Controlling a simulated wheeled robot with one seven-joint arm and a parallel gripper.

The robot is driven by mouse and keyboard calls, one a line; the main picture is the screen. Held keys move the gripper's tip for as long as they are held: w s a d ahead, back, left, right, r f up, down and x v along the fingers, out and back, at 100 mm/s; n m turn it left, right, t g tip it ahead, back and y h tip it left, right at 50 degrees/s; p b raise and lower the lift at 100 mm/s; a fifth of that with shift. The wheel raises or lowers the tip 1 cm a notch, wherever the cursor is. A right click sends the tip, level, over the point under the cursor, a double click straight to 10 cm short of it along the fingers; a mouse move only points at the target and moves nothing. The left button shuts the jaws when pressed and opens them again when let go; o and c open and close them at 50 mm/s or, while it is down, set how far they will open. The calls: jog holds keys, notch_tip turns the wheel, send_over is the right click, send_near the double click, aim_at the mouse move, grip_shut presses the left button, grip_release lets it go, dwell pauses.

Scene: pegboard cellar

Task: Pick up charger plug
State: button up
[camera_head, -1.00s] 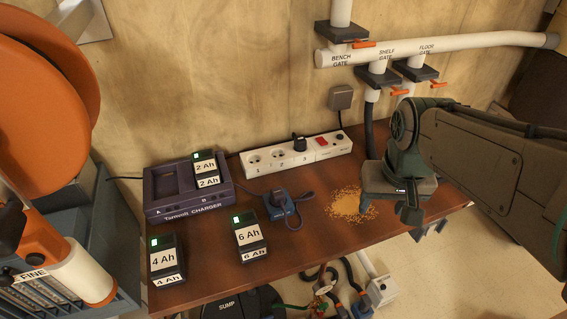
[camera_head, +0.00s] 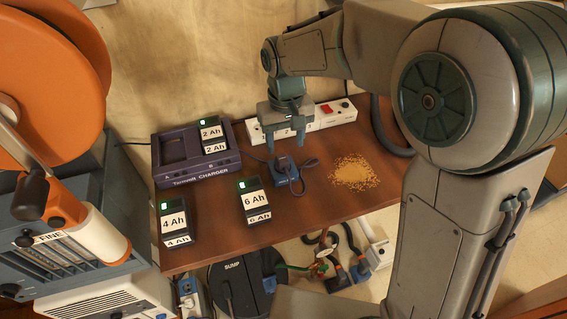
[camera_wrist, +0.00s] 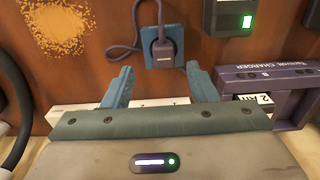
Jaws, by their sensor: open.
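The charger plug (camera_head: 284,167) is small and dark, with a cord looping to its right. It sits in a blue square block (camera_head: 287,187) on the brown bench. In the wrist view the plug (camera_wrist: 163,50) stands against the blue block (camera_wrist: 178,34), just beyond my fingertips. My gripper (camera_head: 285,146) points down over the bench, above the white power strip and a little behind the plug. In the wrist view my gripper (camera_wrist: 160,72) has its two fingers wide apart with nothing between them. It does not touch the plug.
A purple charger (camera_head: 229,166) holds a 2 Ah battery (camera_head: 211,133) at left. A 6 Ah battery (camera_head: 254,201) and a 4 Ah battery (camera_head: 174,222) stand in front. The power strip (camera_head: 337,116) lies behind. Sawdust (camera_head: 354,172) covers a patch at right.

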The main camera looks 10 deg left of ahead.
aim_at(283, 158)
jog(key=f, duration=0.4)
jog(key=f+p, duration=0.1)
jog(key=f, duration=0.2)
jog(key=shift+w+a+f, duration=0.1)
jog(key=shift+w+a, duration=0.05)
jog(key=shift+a, duration=0.15)
grip_shut()
